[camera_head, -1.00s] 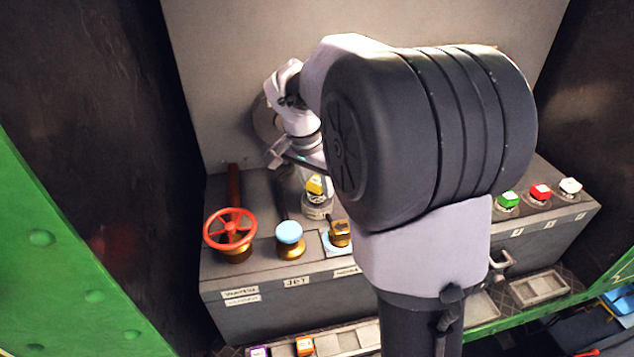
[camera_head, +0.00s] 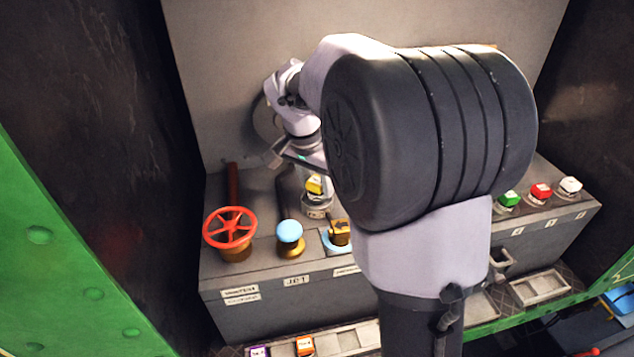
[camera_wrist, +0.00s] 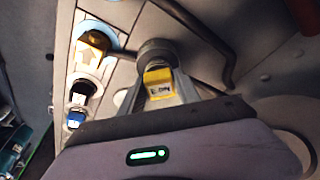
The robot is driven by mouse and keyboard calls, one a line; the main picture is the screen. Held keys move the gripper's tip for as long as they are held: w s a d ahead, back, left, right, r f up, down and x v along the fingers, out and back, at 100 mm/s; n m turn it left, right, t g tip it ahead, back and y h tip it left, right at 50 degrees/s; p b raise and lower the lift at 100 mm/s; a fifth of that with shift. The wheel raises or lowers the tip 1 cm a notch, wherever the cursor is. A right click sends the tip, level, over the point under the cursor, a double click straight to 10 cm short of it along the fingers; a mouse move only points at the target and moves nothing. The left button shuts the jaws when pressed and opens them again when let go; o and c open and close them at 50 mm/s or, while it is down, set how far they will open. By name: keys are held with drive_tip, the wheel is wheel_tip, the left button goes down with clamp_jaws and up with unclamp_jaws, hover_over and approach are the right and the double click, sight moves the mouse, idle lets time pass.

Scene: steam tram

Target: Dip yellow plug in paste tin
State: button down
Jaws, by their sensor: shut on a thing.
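The yellow plug (camera_head: 314,184) is in my gripper, right above the paste tin (camera_head: 317,206), a small round grey pot on the console top. The tin (camera_wrist: 157,48) shows just beyond the plug there. My gripper is shut on the plug. I cannot tell whether the plug's lower end touches the paste; the tin's inside is hidden. In the head view my arm hides much of the gripper.
A red handwheel (camera_head: 230,228), a blue-topped knob (camera_head: 289,235) and a brass piece (camera_head: 340,232) stand in front of the tin. Green (camera_head: 508,199), red (camera_head: 541,191) and white (camera_head: 570,186) plugs stand at right. Dark pipes run beside the tin.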

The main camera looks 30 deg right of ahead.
sight(317, 180)
wheel_tip(317, 180, up, 7)
drive_tip(key=p, duration=0.6)
drive_tip(key=shift+r, duration=0.1)
idle(0.6)
